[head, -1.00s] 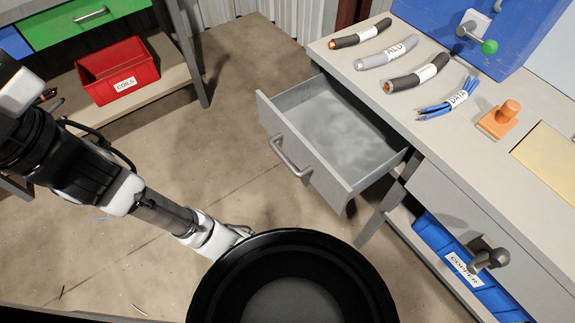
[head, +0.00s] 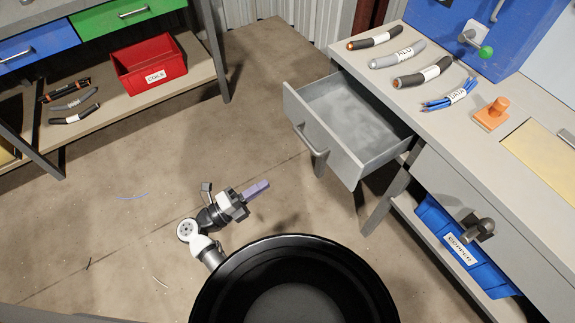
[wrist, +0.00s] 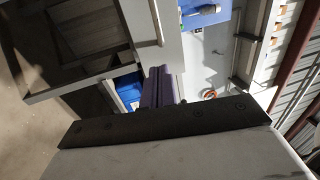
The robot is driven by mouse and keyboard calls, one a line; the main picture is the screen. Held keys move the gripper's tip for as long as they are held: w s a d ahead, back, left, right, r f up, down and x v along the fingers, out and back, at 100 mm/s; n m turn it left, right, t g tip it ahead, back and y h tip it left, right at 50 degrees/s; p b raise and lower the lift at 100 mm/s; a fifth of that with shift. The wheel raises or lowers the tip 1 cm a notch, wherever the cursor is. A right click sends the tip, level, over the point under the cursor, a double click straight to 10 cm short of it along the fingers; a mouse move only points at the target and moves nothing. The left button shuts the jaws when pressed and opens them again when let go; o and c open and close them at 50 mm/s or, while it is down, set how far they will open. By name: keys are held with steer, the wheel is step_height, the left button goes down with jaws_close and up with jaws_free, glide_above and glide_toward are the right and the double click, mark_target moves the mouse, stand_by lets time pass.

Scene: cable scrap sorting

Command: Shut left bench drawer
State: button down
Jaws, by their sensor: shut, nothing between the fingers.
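The left bench drawer (head: 322,145) is grey and stands pulled well out of the bench (head: 425,100). It looks empty in the head view, and its bar handle (head: 306,143) is on the front face. My gripper (head: 262,187) is in front of the drawer, to the left of and below the handle in the head view, apart from it. Its purple fingers are shut with nothing between them. In the wrist view the fingers (wrist: 160,85) point toward the bench area. A grey panel with a bar handle (wrist: 158,25) shows above them.
Cable pieces (head: 398,55) and an orange stamp-like block (head: 492,114) lie on the bench top. A blue bin labelled COPPER (head: 460,250) sits on the lower shelf. A red COILS bin (head: 148,68) stands on the left shelf. Open floor lies left of the drawer.

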steer(key=p+x, duration=0.4)
steer(key=x, duration=0.9)
steer(key=shift+w+d+p, duration=0.25)
steer(key=shift+p, duration=0.1)
steer(key=shift+r, duration=0.15)
steer(key=f+b+x, duration=0.1)
steer(key=x, duration=0.4)
steer(key=f+b+x, duration=0.1)
steer(key=x, duration=0.5)
steer(key=f+b+x, duration=0.1)
steer(key=x, duration=0.5)
steer(key=shift+w+d+f, duration=0.15)
steer(key=shift+d, duration=0.05)
steer(key=shift+w+d, duration=0.35)
steer(key=shift+d, duration=0.05)
steer(key=shift+r, duration=0.25)
steer(key=shift+d, duration=0.15)
